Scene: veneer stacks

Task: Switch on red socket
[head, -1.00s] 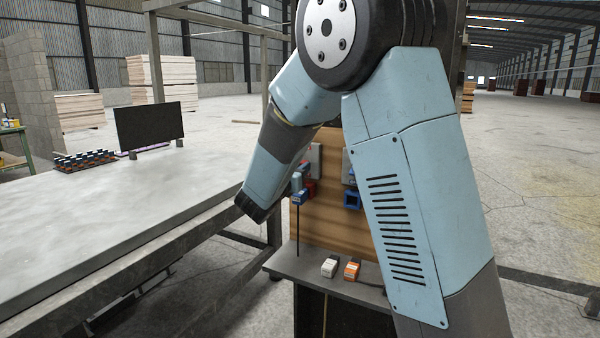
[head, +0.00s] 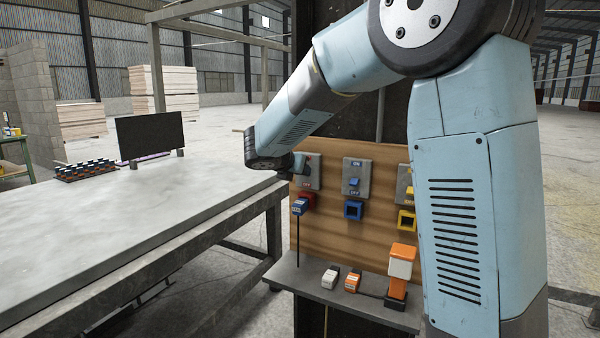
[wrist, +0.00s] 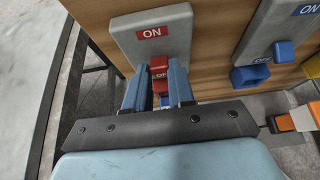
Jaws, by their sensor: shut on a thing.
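The red socket (head: 308,199) is on the wooden board, below a grey switch box (head: 314,172). A blue plug (head: 299,207) sits at the red socket, its dark cord hanging down. In the wrist view the grey switch box (wrist: 176,38) has a red ON label at the top and an OFF label below. Its red lever (wrist: 158,66) is between the two fingers of my gripper (wrist: 160,68), which is shut on it. In the head view my gripper (head: 298,165) is at the box, its tips partly hidden.
To the right are a blue socket (head: 353,210) with its switch box (head: 357,178), and a yellow socket (head: 406,221) partly behind my arm. White (head: 330,278) and orange (head: 352,282) plugs and an orange-white block (head: 401,268) are on the shelf. A grey table (head: 120,220) stands left.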

